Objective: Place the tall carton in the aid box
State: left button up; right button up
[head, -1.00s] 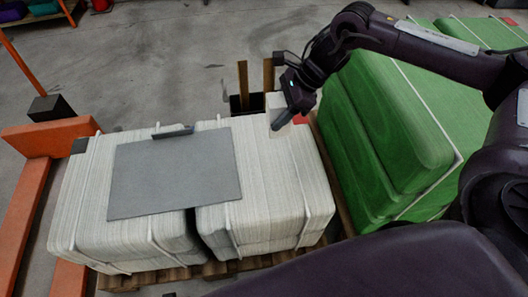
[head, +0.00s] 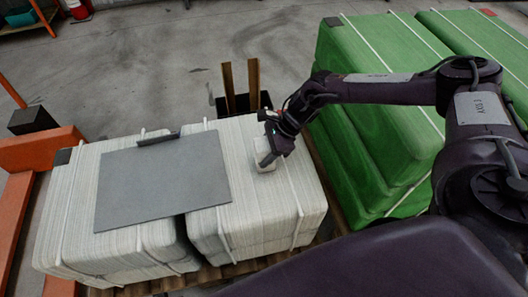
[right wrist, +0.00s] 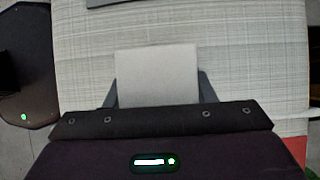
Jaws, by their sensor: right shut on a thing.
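My right gripper (head: 268,153) is shut on a small whitish carton (head: 264,157), over the right-hand pale sack bale. In the right wrist view the carton (right wrist: 157,75) stands out between the two grey fingers, its plain pale face toward the camera. I cannot tell whether it touches the bale top or hangs just above it. No container is clearly recognisable as the aid box. A dark open box (head: 222,106) with two upright wooden slats stands behind the bale. My left gripper is not in view.
A grey board (head: 160,182) lies across both pale bales (head: 285,205), left of the carton, with a dark bar (head: 158,139) at its far edge. Stacked green sacks (head: 365,110) stand to the right. An orange frame (head: 40,148) is at the left.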

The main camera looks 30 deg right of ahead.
jog(key=o, duration=1)
jog(key=shift+c, duration=0.2)
